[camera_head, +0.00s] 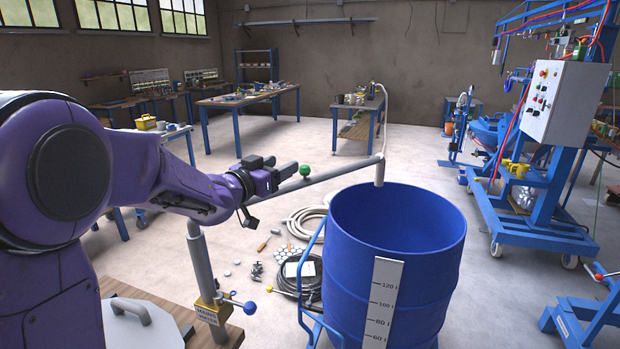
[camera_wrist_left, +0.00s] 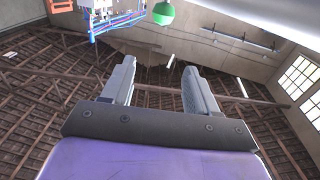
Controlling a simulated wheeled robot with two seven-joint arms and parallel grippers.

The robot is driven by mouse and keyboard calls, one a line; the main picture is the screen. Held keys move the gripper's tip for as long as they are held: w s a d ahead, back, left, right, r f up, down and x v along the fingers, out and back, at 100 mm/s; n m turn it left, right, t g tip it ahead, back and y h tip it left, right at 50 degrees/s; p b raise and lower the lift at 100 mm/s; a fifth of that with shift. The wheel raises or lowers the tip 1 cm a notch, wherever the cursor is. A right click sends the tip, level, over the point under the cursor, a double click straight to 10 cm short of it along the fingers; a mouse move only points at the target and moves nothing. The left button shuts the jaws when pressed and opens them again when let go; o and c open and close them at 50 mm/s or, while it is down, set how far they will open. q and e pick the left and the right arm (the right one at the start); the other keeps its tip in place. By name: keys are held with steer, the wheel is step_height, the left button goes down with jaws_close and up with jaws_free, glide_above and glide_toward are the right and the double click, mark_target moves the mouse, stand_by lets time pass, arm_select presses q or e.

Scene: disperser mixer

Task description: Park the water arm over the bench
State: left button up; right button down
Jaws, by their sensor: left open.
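The water arm (camera_head: 335,172) is a grey pipe on an upright post (camera_head: 200,262). It slants up to the right, and its downturned spout (camera_head: 379,174) hangs over the mouth of the blue drum (camera_head: 330,258). A green knob (camera_head: 305,171) sits on the pipe. My left gripper (camera_head: 286,172) is open and empty, just left of the knob, with a small gap to it. In the left wrist view the green knob (camera_wrist_left: 163,13) lies beyond the spread fingertips of my left gripper (camera_wrist_left: 160,68), not between them. My right gripper is not in view.
A wooden bench (camera_head: 155,290) with a grey lidded item (camera_head: 140,325) is at the lower left. A blue-handled valve (camera_head: 248,305) sits at the post's foot. A blue machine frame (camera_head: 530,200) stands at the right.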

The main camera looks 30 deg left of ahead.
mark_target(301, 169)
arm_select(q)
steer(key=w+f, duration=0.1)
steer(key=w, duration=0.2)
steer(key=w+f+b, duration=0.1)
steer(key=w, duration=0.3)
steer(key=w+f, duration=0.2)
steer(key=w, duration=0.1)
steer(key=shift+w+d+b, duration=0.25)
steer(key=shift+w+b, duration=0.1)
steer(key=shift+s, duration=0.15)
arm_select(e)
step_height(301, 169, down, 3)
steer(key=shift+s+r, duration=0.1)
arm_select(q)
steer(key=shift+c, duration=0.6)
jaws_close()
